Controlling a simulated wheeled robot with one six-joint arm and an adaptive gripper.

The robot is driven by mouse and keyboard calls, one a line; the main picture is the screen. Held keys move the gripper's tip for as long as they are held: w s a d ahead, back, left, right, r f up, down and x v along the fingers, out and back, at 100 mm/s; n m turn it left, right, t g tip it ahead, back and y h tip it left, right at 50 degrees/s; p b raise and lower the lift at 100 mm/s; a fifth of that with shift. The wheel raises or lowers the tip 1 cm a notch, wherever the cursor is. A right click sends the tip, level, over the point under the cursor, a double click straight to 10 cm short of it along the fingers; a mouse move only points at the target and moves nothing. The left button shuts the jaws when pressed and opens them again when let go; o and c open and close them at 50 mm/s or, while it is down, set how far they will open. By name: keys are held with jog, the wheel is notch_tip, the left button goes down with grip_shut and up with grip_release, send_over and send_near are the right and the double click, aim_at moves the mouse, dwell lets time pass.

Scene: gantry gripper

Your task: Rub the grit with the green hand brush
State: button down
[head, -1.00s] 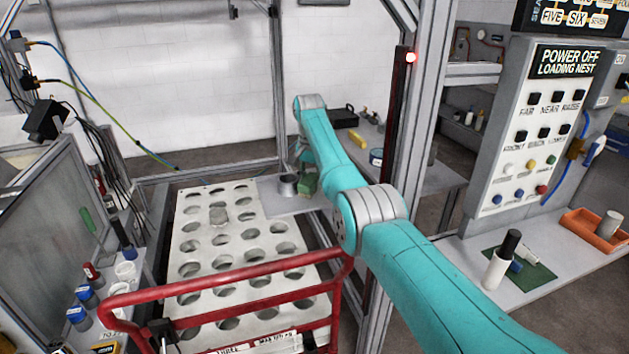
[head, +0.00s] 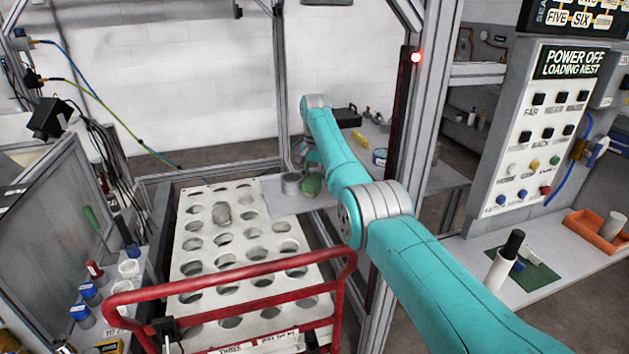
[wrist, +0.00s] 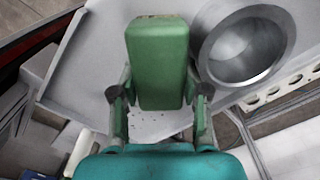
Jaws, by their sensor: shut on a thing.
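My gripper (wrist: 160,100) is shut on the green hand brush (wrist: 158,55), one finger at each side of its block. In the head view the brush (head: 311,186) shows small and green beside a grey metal cup, under my teal arm. The grit (wrist: 150,121) shows in the wrist view as small dark specks on the pale plate, just below the brush block and between the fingers. The brush hides part of the plate. I cannot tell whether its underside touches the plate.
The open metal cup (wrist: 243,45) stands close to the right of the brush in the wrist view. The grey plate (head: 283,208) sits at the holed white board (head: 190,270). A red rail (head: 230,281) crosses in front, and a gantry post (head: 405,120) stands right of my arm.

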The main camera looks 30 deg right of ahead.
jog(key=shift+s+d+r, duration=0.1)
jog(key=shift+s+d, duration=0.15)
jog(key=shift+d, duration=0.55)
jog(key=shift+s+d+r, duration=0.1)
jog(key=shift+s+d, duration=0.1)
jog(key=shift+d, duration=0.6)
jog(key=shift+s+d+f, duration=0.1)
jog(key=shift+s+d, duration=0.15)
jog(key=shift+d, duration=0.65)
jog(key=shift+s+d+f, duration=0.1)
jog(key=shift+s+d, duration=0.15)
jog(key=shift+d, duration=0.65)
jog(key=shift+r, duration=0.15)
jog(key=shift+r, duration=2.85)
jog(key=shift+r, duration=0.1)
notch_tip(320, 180, up, 3)
jog(key=shift+f, duration=0.1)
jog(key=shift+s, duration=0.1)
